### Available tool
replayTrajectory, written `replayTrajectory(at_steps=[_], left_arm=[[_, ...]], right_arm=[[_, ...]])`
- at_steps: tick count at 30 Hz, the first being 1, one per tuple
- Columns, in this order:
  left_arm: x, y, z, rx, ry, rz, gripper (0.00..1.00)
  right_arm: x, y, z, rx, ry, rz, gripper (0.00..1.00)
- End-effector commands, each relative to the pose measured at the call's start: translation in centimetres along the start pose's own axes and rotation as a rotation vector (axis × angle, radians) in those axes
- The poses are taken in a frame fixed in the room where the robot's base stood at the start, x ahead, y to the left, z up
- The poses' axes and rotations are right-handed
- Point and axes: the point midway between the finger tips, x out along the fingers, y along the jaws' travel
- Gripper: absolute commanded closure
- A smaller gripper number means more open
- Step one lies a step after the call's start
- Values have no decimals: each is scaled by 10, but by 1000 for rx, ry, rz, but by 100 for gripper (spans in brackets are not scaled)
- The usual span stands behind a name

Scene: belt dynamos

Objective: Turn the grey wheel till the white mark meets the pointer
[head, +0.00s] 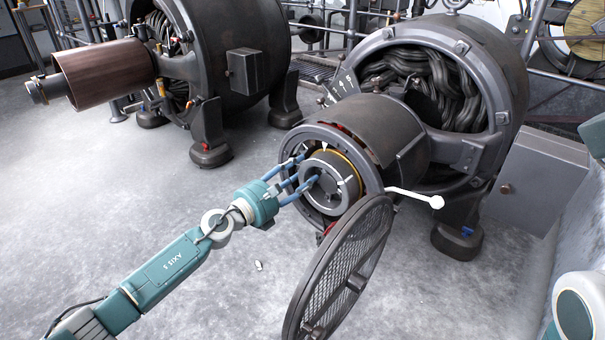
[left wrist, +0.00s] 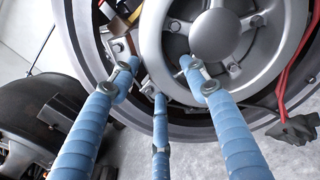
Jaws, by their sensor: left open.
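The grey wheel (head: 322,196) sits in the open round end of the right-hand dynamo. A white mark (head: 346,182) shows on the right of its face. A small white triangular pointer (head: 324,148) stands at the top of the wheel, apart from the mark. My left gripper (head: 304,170) has its blue fingers spread at the left side of the wheel. In the left wrist view the fingers (left wrist: 158,75) are at the wheel's rim (left wrist: 152,48), beside the hub; whether they touch it I cannot tell. My right gripper is out of view.
A round mesh cover (head: 345,272) hangs open below and right of the wheel. A white-knobbed lever (head: 415,196) sticks out to the right. A second dynamo (head: 235,70) stands at the back left. In the left wrist view a red cable (left wrist: 290,60) runs at the right. The left floor is open.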

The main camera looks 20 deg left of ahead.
Motion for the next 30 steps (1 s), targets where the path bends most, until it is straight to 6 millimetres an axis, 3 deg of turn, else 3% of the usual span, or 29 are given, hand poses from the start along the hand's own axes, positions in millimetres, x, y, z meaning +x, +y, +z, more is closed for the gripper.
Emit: replayTrajectory(at_steps=[4,13,20,30], left_arm=[[10,0,0,0,0,0,54],[12,-1,0,0,0,-1,54],[12,-1,0,-1,1,-1,100],[11,2,-3,-11,1,-1,100]], right_arm=[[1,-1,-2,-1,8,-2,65],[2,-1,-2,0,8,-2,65],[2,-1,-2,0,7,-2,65],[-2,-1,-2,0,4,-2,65]])
